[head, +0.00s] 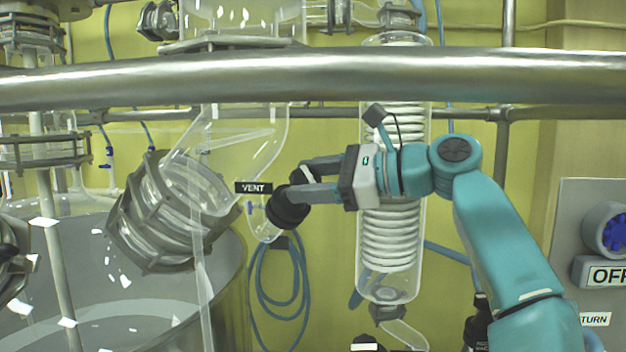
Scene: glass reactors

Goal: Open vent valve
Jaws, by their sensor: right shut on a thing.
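The vent valve (287,208) is a dark round knob beside a black label reading VENT (254,188), in the middle of the head view. It sits at the lower end of a clear glass piece. My right gripper (296,194) comes in from the right on a teal arm and is shut on the knob, one finger above and one across its front. The fingers hide part of the knob, and I cannot tell how far it is turned. My left gripper is not in view.
A thick metal rail (420,78) crosses the view above my right arm. A glass coil condenser (390,245) stands behind my gripper. A flanged glass port (170,212) and a large vessel (235,300) are at the left. A panel (575,195) with a blue knob is at right.

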